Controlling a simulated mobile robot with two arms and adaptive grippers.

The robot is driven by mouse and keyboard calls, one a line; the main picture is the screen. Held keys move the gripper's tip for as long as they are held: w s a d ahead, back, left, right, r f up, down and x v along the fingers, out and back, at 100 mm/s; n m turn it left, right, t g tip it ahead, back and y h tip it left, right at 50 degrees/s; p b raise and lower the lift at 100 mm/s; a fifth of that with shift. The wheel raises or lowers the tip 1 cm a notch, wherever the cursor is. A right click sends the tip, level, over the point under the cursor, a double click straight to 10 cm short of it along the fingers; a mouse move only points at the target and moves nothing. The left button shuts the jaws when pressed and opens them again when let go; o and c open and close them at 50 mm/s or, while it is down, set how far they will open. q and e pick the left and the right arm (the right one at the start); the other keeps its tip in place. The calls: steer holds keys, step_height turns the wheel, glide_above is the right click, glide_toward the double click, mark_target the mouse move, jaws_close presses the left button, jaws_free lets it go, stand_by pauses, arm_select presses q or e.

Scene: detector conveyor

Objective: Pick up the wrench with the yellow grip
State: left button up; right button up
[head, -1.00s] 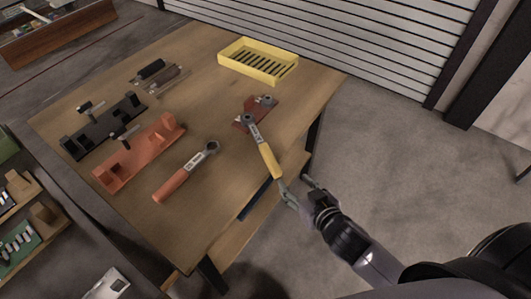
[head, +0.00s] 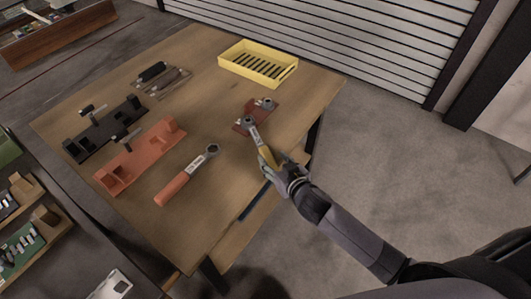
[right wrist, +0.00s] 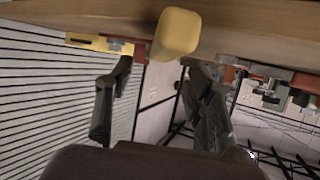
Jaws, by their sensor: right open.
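The wrench with the yellow grip (head: 251,130) lies near the right edge of the wooden table, its head by a dark red block. My right gripper (head: 270,162) is at its yellow handle and covers much of it in the head view. In the right wrist view the yellow grip end (right wrist: 177,33) shows large, ahead of and between the two spread fingers of my right gripper (right wrist: 160,75). The jaws are open; contact with the grip cannot be told. My left gripper is not in view.
A wrench with an orange-red grip (head: 185,178) lies to the left on the table (head: 215,215). An orange fixture (head: 135,160) and a black fixture (head: 105,132) stand further left. A yellow tray (head: 258,64) is at the back. The front of the table is clear.

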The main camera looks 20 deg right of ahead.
mark_target(268, 155)
steer(key=shift+f+p+x, duration=0.2)
steer(key=shift+p+x, duration=0.15)
steer(key=shift+x, duration=2.2)
steer(key=shift+s+a, duration=0.1)
steer(key=shift+s, duration=0.05)
steer(key=shift+c, duration=0.3)
jaws_close()
